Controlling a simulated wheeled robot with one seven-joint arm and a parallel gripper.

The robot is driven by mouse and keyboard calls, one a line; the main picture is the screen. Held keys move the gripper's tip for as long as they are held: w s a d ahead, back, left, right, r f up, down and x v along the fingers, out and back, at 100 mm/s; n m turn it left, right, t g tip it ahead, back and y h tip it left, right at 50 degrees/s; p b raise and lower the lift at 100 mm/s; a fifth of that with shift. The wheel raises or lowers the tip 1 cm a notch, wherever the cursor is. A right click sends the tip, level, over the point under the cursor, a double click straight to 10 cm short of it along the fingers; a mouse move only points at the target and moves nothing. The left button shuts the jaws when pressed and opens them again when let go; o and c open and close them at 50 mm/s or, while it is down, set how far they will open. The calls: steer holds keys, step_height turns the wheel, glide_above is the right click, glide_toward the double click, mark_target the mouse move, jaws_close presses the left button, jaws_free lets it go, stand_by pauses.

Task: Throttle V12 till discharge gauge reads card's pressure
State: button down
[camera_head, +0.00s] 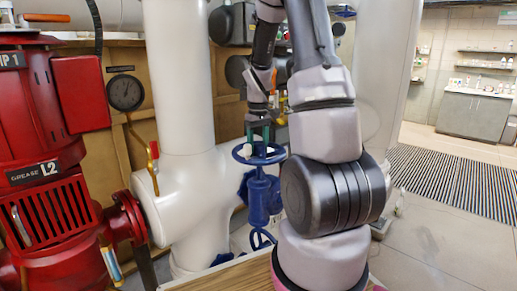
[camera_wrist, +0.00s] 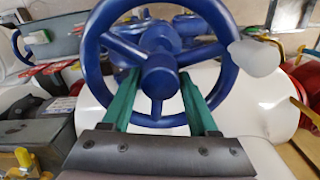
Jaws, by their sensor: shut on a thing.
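A blue handwheel (camera_head: 258,153) tops a blue valve body (camera_head: 262,198) beside the white pipe; no V12 label is readable. My gripper (camera_head: 262,133) reaches down onto the wheel from above. In the wrist view the spoked wheel (camera_wrist: 158,75) fills the upper middle, with a pale knob (camera_wrist: 255,57) on its rim. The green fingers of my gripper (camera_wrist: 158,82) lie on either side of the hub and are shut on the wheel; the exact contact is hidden. A round dark-rimmed gauge (camera_head: 125,92) hangs left of the pipe; its reading is too small to tell. No pressure card can be made out.
The floor at the right, with a striped mat (camera_head: 450,185), is clear.

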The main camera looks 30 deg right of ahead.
steer(key=m, duration=0.5)
steer(key=shift+s+d+f, duration=0.15)
steer(key=shift+s+d, duration=0.05)
steer(key=shift+s, duration=0.15)
steer(key=m, duration=1)
steer(key=shift+a, duration=0.15)
steer(key=m, duration=0.4)
steer(key=shift+a+m, duration=0.1)
steer(key=shift+m, duration=0.2)
steer(key=shift+a, duration=0.1)
steer(key=shift+c, duration=1.2)
jaws_free()
steer(key=shift+w, duration=0.1)
